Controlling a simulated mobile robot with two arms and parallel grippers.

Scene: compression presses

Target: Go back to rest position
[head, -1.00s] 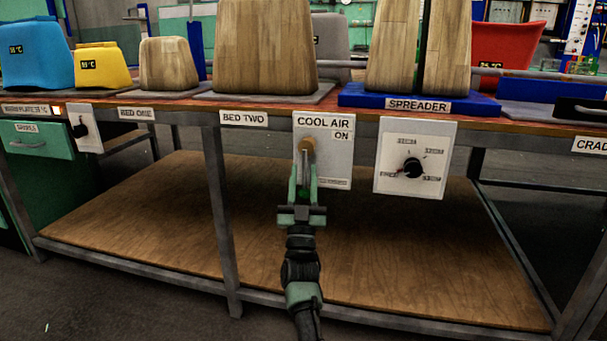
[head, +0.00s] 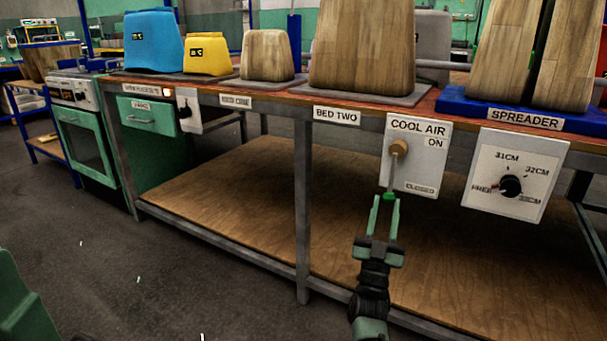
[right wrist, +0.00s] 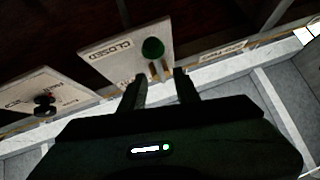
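The knob (right wrist: 153,47) looks green there and lies beyond the fingertips. Whether the tips touch it is hard to tell. The panel reads ON at the top and CLOSED at the bottom. My left gripper is not in view.
The bench edge (head: 262,102) runs above the gripper, with a low wooden shelf (head: 230,215) below. The spreader dial panel (head: 515,175) hangs to the right. A stove (head: 85,140) stands far left. Open floor (head: 110,260) lies front left.

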